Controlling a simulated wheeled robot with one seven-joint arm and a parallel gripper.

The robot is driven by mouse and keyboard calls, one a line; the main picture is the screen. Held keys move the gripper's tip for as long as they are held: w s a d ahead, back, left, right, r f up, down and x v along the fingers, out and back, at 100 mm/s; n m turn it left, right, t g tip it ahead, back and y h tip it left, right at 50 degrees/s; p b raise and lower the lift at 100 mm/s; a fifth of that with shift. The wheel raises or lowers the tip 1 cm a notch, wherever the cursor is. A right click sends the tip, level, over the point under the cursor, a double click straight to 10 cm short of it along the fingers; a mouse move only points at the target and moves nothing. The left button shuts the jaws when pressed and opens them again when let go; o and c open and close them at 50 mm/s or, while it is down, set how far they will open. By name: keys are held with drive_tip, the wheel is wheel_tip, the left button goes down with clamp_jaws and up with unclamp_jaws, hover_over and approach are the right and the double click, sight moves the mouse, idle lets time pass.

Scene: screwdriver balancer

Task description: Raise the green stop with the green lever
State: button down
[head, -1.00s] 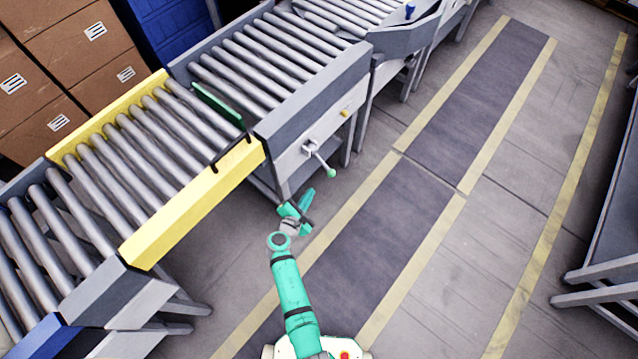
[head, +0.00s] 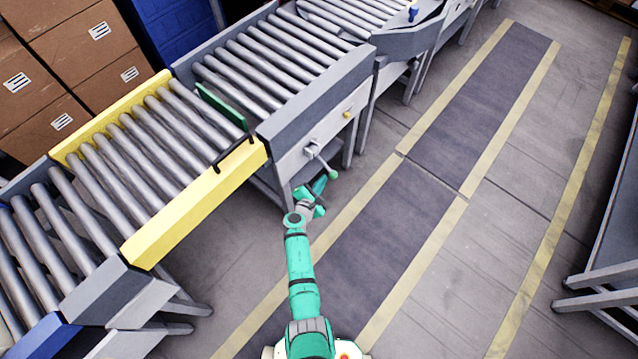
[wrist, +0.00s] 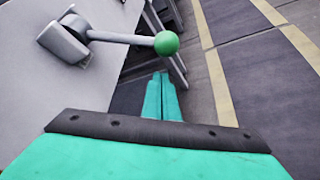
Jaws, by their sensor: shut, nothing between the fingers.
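The green lever is a grey rod with a green ball knob (head: 333,173) on the side panel of the grey conveyor. In the wrist view the knob (wrist: 166,43) is at the end of the rod, which reaches right from a grey pivot block (wrist: 66,40). The green stop (head: 221,109) is a long plate across the rollers, between the yellow and grey sections. My gripper (head: 322,184) is just below the knob in the head view. In the wrist view its closed fingertips (wrist: 160,76) are empty and point toward the knob, with a visible gap.
The yellow-framed roller section (head: 195,205) lies left of the lever. A small yellow knob (head: 347,115) is on the same grey panel. Cardboard boxes (head: 75,60) stand at the back left. The floor lane (head: 390,225) on the right is clear.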

drive_tip(key=shift+s+d+r, duration=0.15)
drive_tip(key=shift+d+r, duration=0.3)
drive_tip(key=shift+r, duration=0.15)
drive_tip(key=shift+s+d+r, duration=0.15)
drive_tip(key=shift+d+r, duration=0.25)
drive_tip(key=shift+r, duration=0.15)
drive_tip(key=shift+r, duration=0.25)
